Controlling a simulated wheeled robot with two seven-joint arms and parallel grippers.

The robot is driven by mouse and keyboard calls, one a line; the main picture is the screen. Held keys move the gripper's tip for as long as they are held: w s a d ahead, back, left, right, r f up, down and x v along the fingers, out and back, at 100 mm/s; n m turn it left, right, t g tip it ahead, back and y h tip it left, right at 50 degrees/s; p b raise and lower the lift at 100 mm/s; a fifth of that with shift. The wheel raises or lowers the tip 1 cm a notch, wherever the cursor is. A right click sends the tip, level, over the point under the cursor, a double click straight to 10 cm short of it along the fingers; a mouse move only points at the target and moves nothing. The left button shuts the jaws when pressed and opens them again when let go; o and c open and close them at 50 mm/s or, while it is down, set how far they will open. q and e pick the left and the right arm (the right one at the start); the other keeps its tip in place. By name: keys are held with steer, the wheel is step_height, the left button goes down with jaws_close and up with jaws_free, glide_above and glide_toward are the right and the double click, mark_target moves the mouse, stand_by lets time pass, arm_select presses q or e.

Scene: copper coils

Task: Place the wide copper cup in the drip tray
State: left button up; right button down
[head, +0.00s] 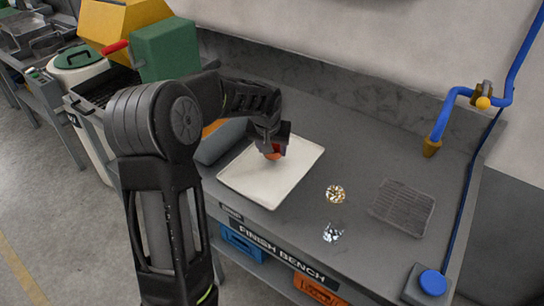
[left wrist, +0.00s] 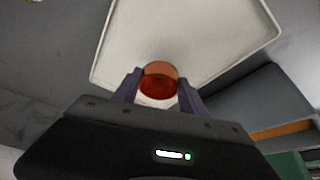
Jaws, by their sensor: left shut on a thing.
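My left gripper (head: 272,148) is shut on a copper cup (head: 276,155), over the white tray (head: 293,183). In the left wrist view the copper cup (left wrist: 159,84) sits between the two fingers of my left gripper (left wrist: 158,88), with its reddish inside showing. The white tray (left wrist: 215,28) lies behind it there. I cannot tell whether the cup touches the tray. A flat grey slatted tray (head: 402,207), which looks like the drip tray, lies on the bench to the right with nothing on it. My right gripper is not in view.
A gold faceted piece (head: 335,194) and a clear faceted piece (head: 333,232) sit between the two trays. A blue pipe with a brass nozzle (head: 432,147) rises behind the slatted tray. A blue button box (head: 432,284) stands at the front right. A grey bin (head: 220,142) is left of the white tray.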

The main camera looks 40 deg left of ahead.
mark_target(272, 157)
arm_select(q)
step_height(272, 157, down, 3)
steer(key=shift+f, duration=0.35)
stand_by(0.3)
steer(key=shift+f, duration=0.2)
steer(key=o, duration=1.5)
steer(key=shift+r, duration=0.1)
